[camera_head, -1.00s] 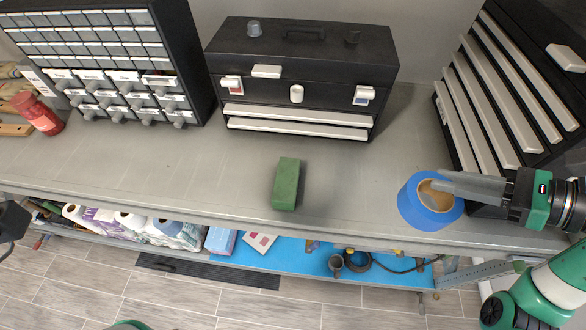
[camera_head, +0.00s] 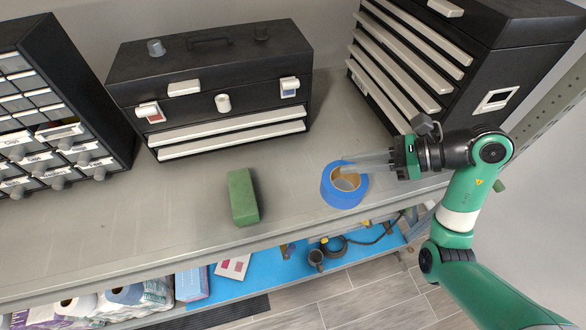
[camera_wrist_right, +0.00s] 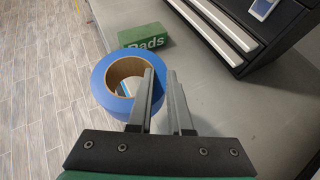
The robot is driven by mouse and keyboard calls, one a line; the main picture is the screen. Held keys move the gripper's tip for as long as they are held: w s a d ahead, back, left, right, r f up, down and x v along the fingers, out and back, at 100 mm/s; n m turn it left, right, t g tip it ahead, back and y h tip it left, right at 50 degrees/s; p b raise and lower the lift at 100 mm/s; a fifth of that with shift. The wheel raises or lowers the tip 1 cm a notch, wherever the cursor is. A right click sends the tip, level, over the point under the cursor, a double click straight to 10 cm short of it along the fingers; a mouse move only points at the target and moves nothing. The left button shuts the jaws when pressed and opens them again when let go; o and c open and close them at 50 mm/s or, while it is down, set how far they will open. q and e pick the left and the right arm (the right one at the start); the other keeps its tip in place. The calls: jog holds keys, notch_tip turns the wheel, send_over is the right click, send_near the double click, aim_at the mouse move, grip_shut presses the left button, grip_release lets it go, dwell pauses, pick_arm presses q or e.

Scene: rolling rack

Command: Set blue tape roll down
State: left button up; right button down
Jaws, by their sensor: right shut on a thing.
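The blue tape roll (camera_head: 335,195) is near the front edge of the grey worktop, at the right of the head view. My right gripper (camera_head: 340,168) is shut on its wall, coming in from the right. In the right wrist view, one finger of the right gripper (camera_wrist_right: 160,72) is inside the brown core of the tape roll (camera_wrist_right: 99,82) and the other is outside. The roll overlaps the worktop's front edge in that view. I cannot tell whether it touches the worktop. My left gripper is not in view.
A green block (camera_head: 243,197), labelled "Pads" in the wrist view (camera_wrist_right: 143,36), lies left of the roll. A black toolbox (camera_head: 215,75) stands behind, and a black drawer chest (camera_head: 480,45) at the right. Small-parts drawers (camera_head: 60,120) stand left. Worktop around the block is clear.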

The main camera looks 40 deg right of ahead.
jog(key=w+f, duration=0.3)
jog(key=w, duration=0.1)
jog(key=w+f, duration=0.2)
jog(key=w, duration=0.1)
jog(key=w+a+f, duration=0.1)
jog(key=w+f, duration=0.2)
jog(key=w, duration=0.1)
jog(key=shift+w+a+f, duration=0.1)
jog(key=shift+w+f, duration=0.35)
jog(key=shift+f, duration=0.75)
jog(key=shift+w+f, duration=0.1)
jog(key=shift+f, duration=0.8)
jog(key=shift+f, duration=0.1)
jog(key=c, duration=0.8)
grip_release()
jog(key=shift+c, duration=0.2)
